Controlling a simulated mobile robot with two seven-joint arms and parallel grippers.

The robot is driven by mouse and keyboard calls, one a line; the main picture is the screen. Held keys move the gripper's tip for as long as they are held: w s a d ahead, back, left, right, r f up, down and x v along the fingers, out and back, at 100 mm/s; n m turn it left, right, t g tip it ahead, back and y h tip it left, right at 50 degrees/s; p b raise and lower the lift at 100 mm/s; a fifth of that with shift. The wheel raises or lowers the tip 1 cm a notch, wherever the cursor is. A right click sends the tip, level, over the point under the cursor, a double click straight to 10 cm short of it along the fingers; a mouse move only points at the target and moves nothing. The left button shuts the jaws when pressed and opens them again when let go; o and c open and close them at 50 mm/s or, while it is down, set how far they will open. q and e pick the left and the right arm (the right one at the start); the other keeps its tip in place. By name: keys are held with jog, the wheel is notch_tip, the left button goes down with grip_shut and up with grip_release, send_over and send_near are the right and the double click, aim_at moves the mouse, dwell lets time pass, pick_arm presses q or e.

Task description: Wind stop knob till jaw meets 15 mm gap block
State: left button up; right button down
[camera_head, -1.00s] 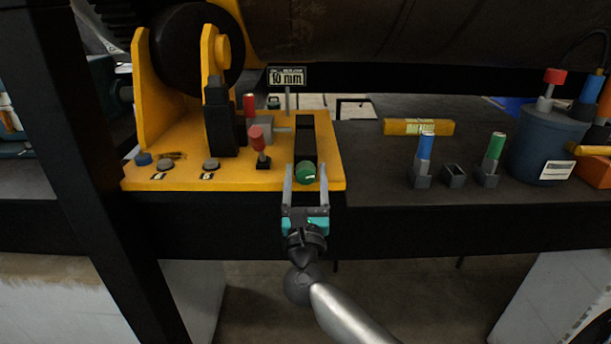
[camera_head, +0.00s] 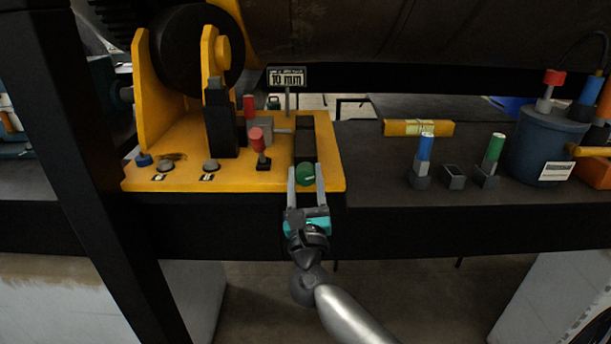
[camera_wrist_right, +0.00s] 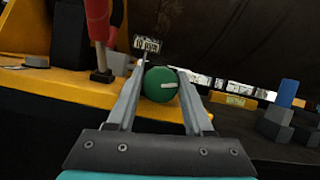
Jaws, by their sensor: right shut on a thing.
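The green stop knob (camera_head: 306,174), with a pale mark on its face, sits at the front of the yellow fixture (camera_head: 230,178). My right gripper (camera_head: 306,182) is shut on it, one finger on each side. In the right wrist view the knob (camera_wrist_right: 160,84) lies between the fingertips, its mark pointing right. Behind it is a dark slide (camera_head: 305,140), and a grey block with a rod (camera_head: 266,128) stands to its left. A red-handled piece (camera_head: 257,138) stands nearby; I cannot tell whether it is the gap block. The sign (camera_head: 287,77) reads 10 mm. Any jaw contact is unclear.
Blue-handled (camera_head: 425,147) and green-handled (camera_head: 495,146) pieces stand in holders on the dark bench, with an empty holder (camera_head: 454,172) between them. A yellow labelled bar (camera_head: 418,127) lies behind. A blue-grey canister (camera_head: 540,145) stands at the right.

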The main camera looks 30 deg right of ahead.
jog(key=shift+c, duration=1.4)
grip_release()
jog(key=b+v, duration=0.4)
jog(key=v, duration=1.1)
jog(key=shift+s+f, duration=0.1)
jog(key=shift+f, duration=0.05)
